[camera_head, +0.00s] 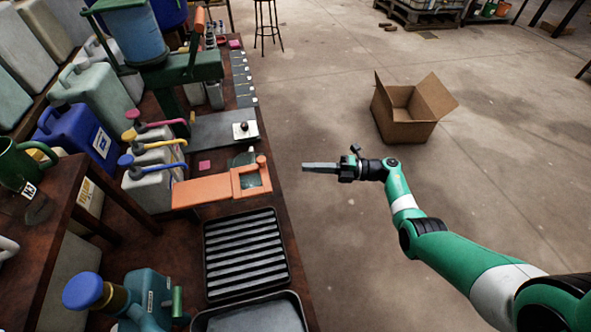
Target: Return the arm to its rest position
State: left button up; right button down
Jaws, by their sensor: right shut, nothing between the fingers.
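My right arm comes in from the lower right, green with white bands. My right gripper (320,167) is shut and empty. In the picture it shows over the bare floor, just right of the bench edge and apart from the things on the bench. Its fingers point left towards the workbench. My left gripper and left arm do not show.
The workbench (275,190) on the left holds an orange fixture (205,190), a black ribbed tray (243,250), a second tray (262,318) and several pump canisters (155,185). An open cardboard box (405,130) stands on the floor. Floor around the right gripper is clear.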

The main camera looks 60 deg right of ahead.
jog(key=shift+s+d, duration=0.25)
jog(key=shift+d, duration=0.1)
dwell(0.3)
